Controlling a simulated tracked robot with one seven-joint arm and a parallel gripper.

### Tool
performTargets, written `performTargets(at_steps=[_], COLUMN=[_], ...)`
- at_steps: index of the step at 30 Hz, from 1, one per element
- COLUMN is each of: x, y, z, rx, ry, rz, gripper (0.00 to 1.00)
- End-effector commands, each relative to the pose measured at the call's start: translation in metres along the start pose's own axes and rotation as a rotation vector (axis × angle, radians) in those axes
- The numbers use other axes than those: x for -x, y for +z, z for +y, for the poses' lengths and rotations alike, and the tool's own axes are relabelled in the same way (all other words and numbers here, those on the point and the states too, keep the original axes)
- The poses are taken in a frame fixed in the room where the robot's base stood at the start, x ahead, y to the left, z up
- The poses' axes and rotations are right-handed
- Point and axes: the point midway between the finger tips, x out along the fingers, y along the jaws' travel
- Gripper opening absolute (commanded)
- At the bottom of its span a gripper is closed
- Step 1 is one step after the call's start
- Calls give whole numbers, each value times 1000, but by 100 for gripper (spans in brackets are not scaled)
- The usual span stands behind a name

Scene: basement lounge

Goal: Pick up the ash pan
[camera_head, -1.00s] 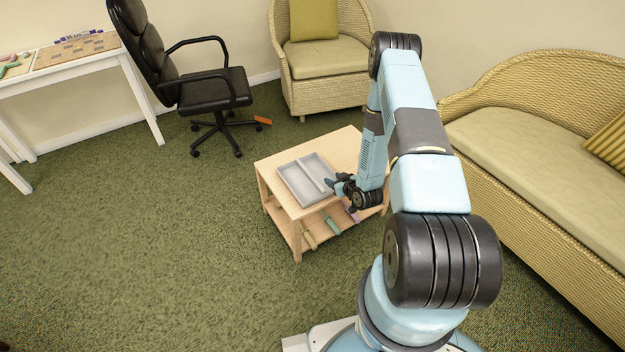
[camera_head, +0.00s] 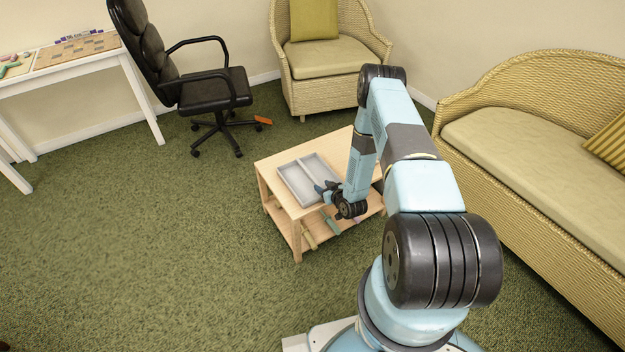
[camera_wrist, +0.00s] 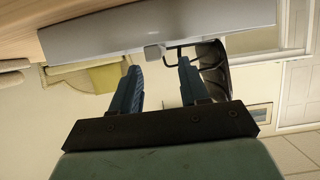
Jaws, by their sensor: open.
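A shallow light-grey rectangular pan (camera_head: 298,186) with a lengthwise divider lies on the small wooden table; it looks like the ash pan. My gripper (camera_head: 325,190) is at the pan's right-hand front end, with its fingers open and empty. In the wrist view the pan's pale side wall (camera_wrist: 120,36) spans the top, with a small tab on its edge. The open fingers (camera_wrist: 160,65) point at that edge, just short of the tab. Whether they touch it cannot be told. My forearm hides part of the table.
The wooden table (camera_head: 338,153) has a lower shelf with several handled tools. A black office chair (camera_head: 212,90), a wicker armchair (camera_head: 325,70) and a wicker sofa (camera_head: 540,150) stand around it. An orange item (camera_head: 263,120) lies on the floor. The carpet at left is clear.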

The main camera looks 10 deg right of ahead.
Motion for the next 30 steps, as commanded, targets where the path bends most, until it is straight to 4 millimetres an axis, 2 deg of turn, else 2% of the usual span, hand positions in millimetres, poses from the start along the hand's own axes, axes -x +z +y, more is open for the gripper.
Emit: performTargets(at_steps=[5,15,23,30], x=[-11,-51,-54,-54], y=[-2,-5,-5,-5], z=[0,3,3,3], rx=[0,0,0,0], ry=[-1,0,0,0], rz=[2,1,0,1], gripper=[45,45,45,25])
